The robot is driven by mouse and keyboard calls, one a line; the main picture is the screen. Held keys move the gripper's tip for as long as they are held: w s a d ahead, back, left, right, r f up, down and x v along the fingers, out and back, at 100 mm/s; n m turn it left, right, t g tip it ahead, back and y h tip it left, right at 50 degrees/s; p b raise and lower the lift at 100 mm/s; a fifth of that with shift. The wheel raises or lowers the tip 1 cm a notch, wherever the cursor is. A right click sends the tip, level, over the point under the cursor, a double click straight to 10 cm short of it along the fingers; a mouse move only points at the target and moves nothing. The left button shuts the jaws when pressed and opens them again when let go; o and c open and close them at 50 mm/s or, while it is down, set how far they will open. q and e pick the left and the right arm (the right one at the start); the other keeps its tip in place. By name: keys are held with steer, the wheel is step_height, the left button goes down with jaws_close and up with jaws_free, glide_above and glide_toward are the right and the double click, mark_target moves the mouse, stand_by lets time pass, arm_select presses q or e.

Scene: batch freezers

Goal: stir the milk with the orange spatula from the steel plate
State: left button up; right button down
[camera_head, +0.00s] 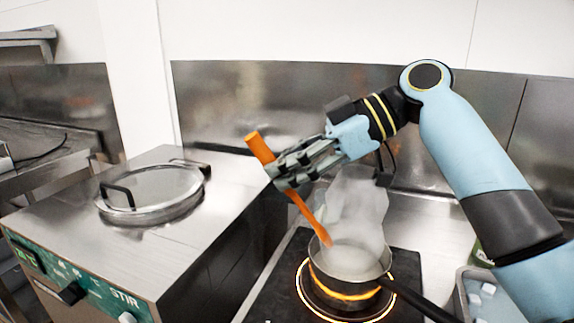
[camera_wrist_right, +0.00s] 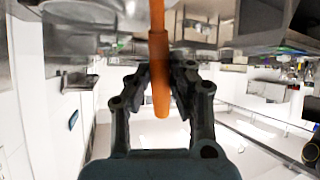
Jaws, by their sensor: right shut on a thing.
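My right gripper (camera_head: 290,170) is shut on the orange spatula (camera_head: 304,212), gripping it near the top of its handle. The spatula is tilted, and its lower end reaches down to the pot (camera_head: 349,278), at or inside the far left of its rim. Pale milk (camera_head: 350,262) shows in the pot, and steam rises from it. In the right wrist view the spatula's handle (camera_wrist_right: 159,70) runs between the fingers of the gripper (camera_wrist_right: 170,90). The steel plate cannot be made out. My left gripper is in neither view.
The pot stands on a glowing round burner on a black hob (camera_head: 405,265), its dark handle (camera_head: 418,300) pointing to the lower right. A steel batch freezer (camera_head: 205,220) with a round clear lid (camera_head: 152,192) stands at left.

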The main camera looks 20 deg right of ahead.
stand_by(0.3)
step_height(320, 180, up, 5)
steer(key=p, duration=0.4)
steer(key=shift+r, duration=0.1)
stand_by(0.9)
